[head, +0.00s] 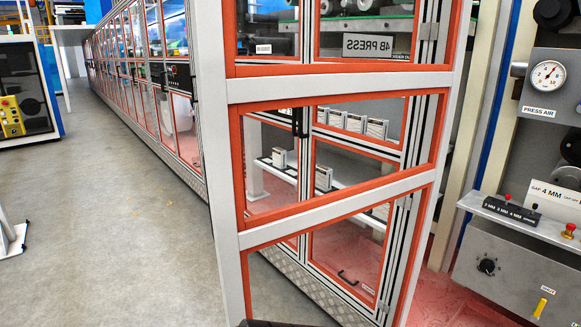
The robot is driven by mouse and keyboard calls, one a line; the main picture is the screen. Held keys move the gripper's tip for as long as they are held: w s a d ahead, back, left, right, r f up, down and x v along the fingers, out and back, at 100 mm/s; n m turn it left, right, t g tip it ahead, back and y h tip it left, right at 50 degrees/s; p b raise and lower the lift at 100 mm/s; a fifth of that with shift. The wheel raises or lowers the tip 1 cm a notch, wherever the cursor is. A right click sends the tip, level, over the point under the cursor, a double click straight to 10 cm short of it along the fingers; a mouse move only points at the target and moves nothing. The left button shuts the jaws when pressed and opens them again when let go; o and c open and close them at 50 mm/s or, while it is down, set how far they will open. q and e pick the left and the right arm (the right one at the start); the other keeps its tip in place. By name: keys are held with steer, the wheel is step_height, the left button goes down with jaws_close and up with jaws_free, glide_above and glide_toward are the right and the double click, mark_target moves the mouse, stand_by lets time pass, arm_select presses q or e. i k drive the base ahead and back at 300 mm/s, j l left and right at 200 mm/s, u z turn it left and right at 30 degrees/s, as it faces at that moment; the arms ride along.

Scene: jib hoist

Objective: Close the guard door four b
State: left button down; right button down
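The large guard door (345,86) stands in the foreground of the head view, with a pale metal frame and clear panels edged in orange. It appears to stand open, swung out at an angle from the guard line. The door's lower end is cut off by the picture. Neither of my grippers is in view.
A long row of orange-edged guard panels (140,95) runs back to the left. The grey floor (120,220) to the left is largely clear. A control panel (520,270) and a pressure gauge (548,76) stand at the right. A machine (22,90) stands far left.

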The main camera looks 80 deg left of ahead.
mark_target(226, 90)
steer(key=k+j, duration=1.35)
steer(key=i+j, duration=0.1)
steer(key=j, duration=1.7)
steer(key=i+u, duration=0.05)
